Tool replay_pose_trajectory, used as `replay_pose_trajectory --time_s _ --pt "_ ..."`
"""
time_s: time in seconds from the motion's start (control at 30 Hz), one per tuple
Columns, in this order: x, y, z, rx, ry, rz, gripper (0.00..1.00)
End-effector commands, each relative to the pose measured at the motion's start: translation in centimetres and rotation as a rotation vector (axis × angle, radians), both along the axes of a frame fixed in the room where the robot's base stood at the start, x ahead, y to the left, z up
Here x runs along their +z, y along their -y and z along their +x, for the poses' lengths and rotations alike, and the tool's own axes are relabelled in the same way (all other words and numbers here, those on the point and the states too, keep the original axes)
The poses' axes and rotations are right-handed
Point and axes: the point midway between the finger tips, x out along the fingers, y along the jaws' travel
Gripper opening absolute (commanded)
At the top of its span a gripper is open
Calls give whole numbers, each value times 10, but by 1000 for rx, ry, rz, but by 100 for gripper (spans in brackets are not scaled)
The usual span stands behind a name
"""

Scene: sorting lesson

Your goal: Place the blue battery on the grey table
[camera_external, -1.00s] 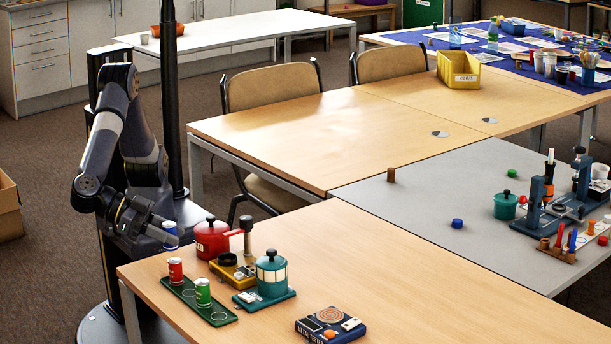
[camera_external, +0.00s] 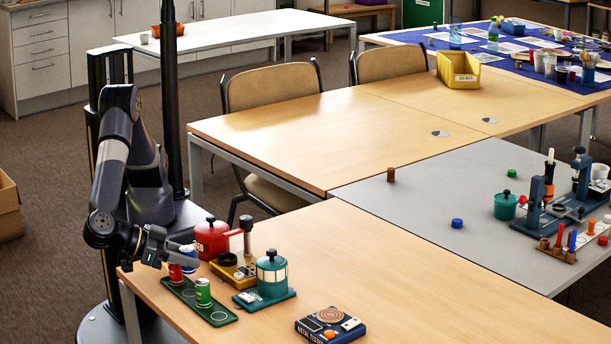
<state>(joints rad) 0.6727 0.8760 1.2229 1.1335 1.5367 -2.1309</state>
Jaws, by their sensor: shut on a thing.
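The blue battery (camera_external: 188,257) is a small blue and white cylinder at the left end of the near wooden table, partly hidden by my gripper. My gripper (camera_external: 187,262) is shut on it. The red battery (camera_external: 176,272) stands just left of it, partly covered by the gripper. I cannot tell whether the blue battery touches the tabletop. The grey table (camera_external: 425,205) is at the right, beyond the near wooden table.
A green tray (camera_external: 228,322) holds the red and green (camera_external: 203,292) batteries. A red pot (camera_external: 211,238), a yellow device (camera_external: 234,271) and a teal pot (camera_external: 271,275) stand close to the right. The grey table's left and middle are mostly clear, with a brown peg (camera_external: 391,174) and blue cap (camera_external: 457,223).

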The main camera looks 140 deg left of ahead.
Motion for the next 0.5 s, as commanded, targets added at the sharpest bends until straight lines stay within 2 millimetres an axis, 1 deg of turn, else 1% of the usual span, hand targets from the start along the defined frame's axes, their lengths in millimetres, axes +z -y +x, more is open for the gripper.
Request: replay_pose_trajectory --time_s 0.13,0.2,0.4,0.5 --pt "-19 0 0 0 -2 2 4" --pt "-34 0 0 0 -2 2 4" --pt "-49 0 0 -1 1 -1 4" --pt "-51 0 0 0 2 -1 4"
